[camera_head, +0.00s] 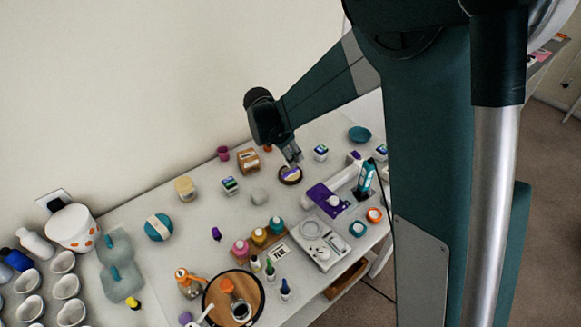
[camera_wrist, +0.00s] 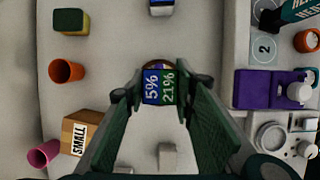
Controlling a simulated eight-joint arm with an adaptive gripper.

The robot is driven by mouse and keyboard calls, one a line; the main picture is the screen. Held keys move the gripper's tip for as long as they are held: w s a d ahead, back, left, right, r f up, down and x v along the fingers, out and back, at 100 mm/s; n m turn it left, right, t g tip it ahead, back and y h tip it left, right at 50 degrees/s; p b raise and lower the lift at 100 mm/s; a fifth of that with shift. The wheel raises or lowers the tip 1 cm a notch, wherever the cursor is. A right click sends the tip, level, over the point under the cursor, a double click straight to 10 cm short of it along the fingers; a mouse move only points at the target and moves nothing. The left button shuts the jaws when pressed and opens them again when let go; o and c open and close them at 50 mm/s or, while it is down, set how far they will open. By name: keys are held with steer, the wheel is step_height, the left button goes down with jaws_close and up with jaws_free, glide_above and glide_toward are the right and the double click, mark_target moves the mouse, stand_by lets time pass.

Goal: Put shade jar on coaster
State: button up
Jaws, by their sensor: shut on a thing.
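The fingers hide part of both.
A cardboard box marked SMALL (camera_wrist: 80,134), an orange cup (camera_wrist: 66,71) and a pink cup (camera_wrist: 44,153) are left. A purple and white device (camera_wrist: 270,89) is right. A pale block (camera_wrist: 172,158) stands close by.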

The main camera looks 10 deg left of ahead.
steer(key=shift+f, duration=0.75)
steer(key=shift+f, duration=0.15)
steer(key=shift+f, duration=1.75)
steer(key=shift+f, duration=0.1)
steer(key=o, duration=0.9)
steer(key=shift+v, duration=6.15)
steer(key=shift+d, duration=0.1)
